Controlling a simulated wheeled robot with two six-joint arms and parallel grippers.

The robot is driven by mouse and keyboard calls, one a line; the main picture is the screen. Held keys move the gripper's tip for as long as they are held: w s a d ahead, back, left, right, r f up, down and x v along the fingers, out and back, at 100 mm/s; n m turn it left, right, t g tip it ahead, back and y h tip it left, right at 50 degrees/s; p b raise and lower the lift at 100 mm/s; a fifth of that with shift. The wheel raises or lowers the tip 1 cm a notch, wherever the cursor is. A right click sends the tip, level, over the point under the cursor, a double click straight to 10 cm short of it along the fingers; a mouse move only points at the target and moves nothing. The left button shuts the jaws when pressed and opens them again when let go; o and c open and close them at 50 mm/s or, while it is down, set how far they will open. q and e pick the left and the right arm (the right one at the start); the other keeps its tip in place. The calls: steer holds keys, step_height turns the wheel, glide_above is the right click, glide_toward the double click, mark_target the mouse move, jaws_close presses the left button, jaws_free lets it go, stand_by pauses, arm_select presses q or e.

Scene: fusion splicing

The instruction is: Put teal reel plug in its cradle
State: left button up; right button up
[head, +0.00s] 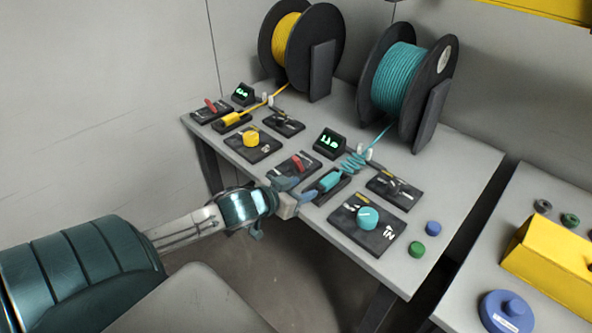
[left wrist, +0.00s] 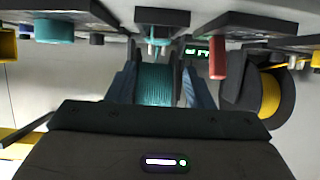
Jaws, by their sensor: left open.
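The teal reel plug (head: 330,180) lies at its dark cradle (head: 341,189) on the table's front part, with a coiled teal cable (head: 352,163) running from its far end. I cannot tell how deep it sits. My left gripper (head: 297,191) is open, just left of the plug's near end, with its fingers apart and a gap to the plug. In the left wrist view the open fingers (left wrist: 161,88) stand on either side of the teal reel (left wrist: 155,84), seen behind them. My right gripper is not in view.
A red lever (head: 297,163) stands close to the left gripper, and a teal knob panel (head: 385,237) lies to its right. The yellow plug (head: 231,118) sits farther left. Blue (head: 433,228) and green (head: 417,249) buttons stand near the right edge.

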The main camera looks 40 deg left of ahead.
arm_select(q)
steer(key=shift+v, duration=0.75)
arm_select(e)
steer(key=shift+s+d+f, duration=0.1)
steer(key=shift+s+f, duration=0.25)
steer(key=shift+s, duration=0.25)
